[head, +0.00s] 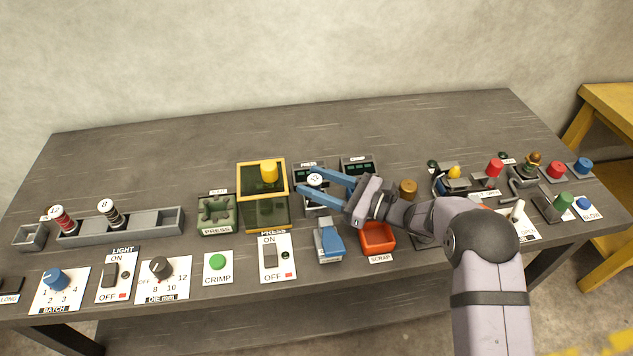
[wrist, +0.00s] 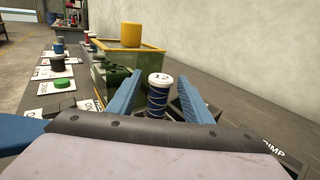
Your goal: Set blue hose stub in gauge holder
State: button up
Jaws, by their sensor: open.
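The blue hose stub (wrist: 157,105) has dark blue bands and a white top marked 12. It stands upright between the spread blue fingers of my gripper (wrist: 160,75). In the head view its white top (head: 314,180) shows between the fingers of my open gripper (head: 306,180), in front of the PRESS display. In the wrist view a gap shows beside each finger. The stub's lower end is hidden, and I cannot tell what it stands in. I cannot make out which fixture is the gauge holder.
A yellow-framed press box (head: 262,210) stands just left of my gripper. A grey rack (head: 150,222) with red-banded and black-banded stubs lies left. The table's back is clear.

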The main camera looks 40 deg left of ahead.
jog(key=shift+d+r, duration=0.15)
jog(key=shift+r, duration=0.15)
jog(key=w+d+b, duration=0.1)
jog(key=d+b, duration=0.1)
jog(key=d, duration=0.9)
jog(key=shift+w+d, duration=0.3)
jog(key=shift+w, duration=0.1)
jog(key=s+d+n+h, duration=0.1)
jog(key=s+d, duration=0.1)
jog(key=s+d+f+n+g+h, duration=0.1)
jog(key=s+d+h, duration=0.1)
jog(key=s+d+n+h, duration=0.1)
jog(key=s+d+n, duration=0.1)
jog(key=d, duration=0.1)
jog(key=shift+f+h, duration=0.4)
jog(key=s+d+f+n+t+h, duration=0.1)
jog(key=s+d+n+h, duration=0.2)
jog(key=d, duration=0.7)
jog(key=s+d+f+n+t+h, duration=0.1)
jog(key=s+d+n+h, duration=0.3)
jog(key=d, duration=0.6)
jog(key=s+d+f+n+t+h, duration=0.1)
jog(key=s+d+n+h, duration=0.3)
jog(key=d, duration=0.7)
jog(key=shift+f+n+t+h, duration=0.4)
jog(key=shift+f+n+h, duration=0.2)
jog(key=shift+h, duration=0.4)
